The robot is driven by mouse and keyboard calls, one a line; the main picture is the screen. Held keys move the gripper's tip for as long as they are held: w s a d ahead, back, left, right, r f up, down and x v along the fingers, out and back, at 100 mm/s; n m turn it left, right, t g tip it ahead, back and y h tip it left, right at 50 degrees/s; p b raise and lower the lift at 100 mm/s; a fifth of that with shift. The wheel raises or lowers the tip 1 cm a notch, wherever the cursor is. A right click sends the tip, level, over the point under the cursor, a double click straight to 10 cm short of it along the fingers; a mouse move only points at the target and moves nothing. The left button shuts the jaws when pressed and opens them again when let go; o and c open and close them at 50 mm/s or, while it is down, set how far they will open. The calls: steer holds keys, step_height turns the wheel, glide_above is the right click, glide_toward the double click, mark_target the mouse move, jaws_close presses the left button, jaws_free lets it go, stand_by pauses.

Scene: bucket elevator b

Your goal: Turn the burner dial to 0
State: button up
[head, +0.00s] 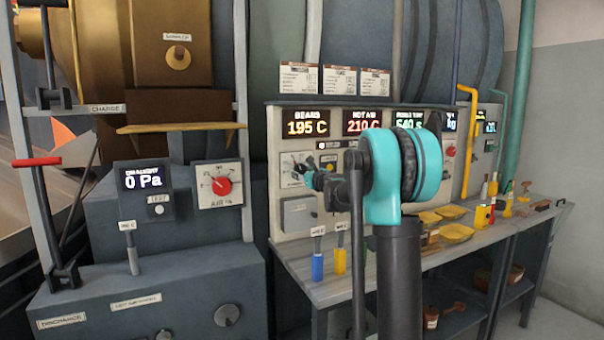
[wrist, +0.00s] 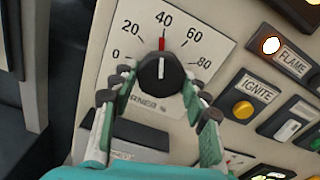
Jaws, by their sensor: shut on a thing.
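The burner dial (wrist: 161,74) is a black round knob on a white scale plate (wrist: 205,27) marked 0, 20, 40, 60 and 80, seen large in the wrist view. Its red pointer stands at about 40. The plate's label is partly hidden and reads "...RNER %". My gripper (wrist: 159,84) has one finger on each side of the knob and is shut on it.
Right of the dial are a lit flame lamp (wrist: 271,45) and a yellow ignite button (wrist: 243,109). Displays above read beans 195 C (head: 307,124) and hot air 210 C (head: 364,123). An air dial (head: 221,185) with a red knob stands to the left. The bench (head: 320,289) holds tools and yellow dishes.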

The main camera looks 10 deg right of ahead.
steer(key=n, duration=0.3)
steer(key=shift+n, duration=0.3)
steer(key=n, duration=0.4)
steer(key=shift+r+n, duration=0.1)
steer(key=shift+n, duration=0.2)
steer(key=n, duration=0.3)
steer(key=shift+d+n, duration=0.1)
steer(key=shift+n, duration=2.1)
steer(key=o, duration=1.2)
steer(key=shift+c, duration=0.2)
